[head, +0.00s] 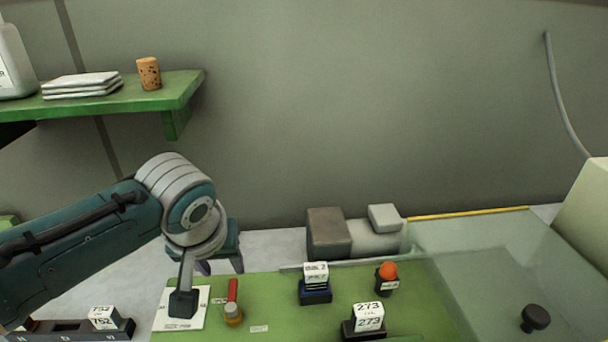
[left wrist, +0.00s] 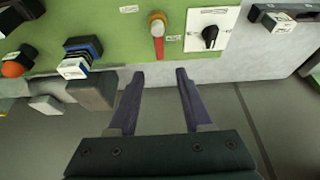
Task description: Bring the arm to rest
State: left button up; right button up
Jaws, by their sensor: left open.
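My left arm comes in from the left in the head view, and its gripper (head: 222,268) hangs beyond the far edge of the green panel (head: 270,318). In the left wrist view the two purple fingers of my left gripper (left wrist: 158,74) are spread apart with nothing between them. My right gripper is not in view.
The panel carries a black knob (head: 183,303) on a white plate, a red-handled lever (head: 233,290), an orange button (head: 388,271) and numbered blocks (head: 369,316). Grey boxes (head: 328,233) stand behind it. A glassy surface (head: 480,265) lies right.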

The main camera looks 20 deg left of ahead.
pick_arm(q)
jog(key=shift+s+d+r, duration=0.15)
jog(key=shift+s+r, duration=0.1)
jog(key=shift+r, duration=0.35)
jog(key=s+d+r+m+h, duration=0.1)
jog(key=s+d+r+m, duration=0.3)
jog(key=s, duration=0.5)
jog(key=s+d+r+m+h, duration=0.2)
jog(key=s+d+r+m, duration=0.25)
jog(key=s, duration=0.55)
notch_tip(320, 180, up, 24)
jog(key=p, duration=2.4)
jog(key=shift+d+r+p, duration=0.15)
jog(key=shift+r+p, duration=0.05)
jog(key=shift+p, duration=0.2)
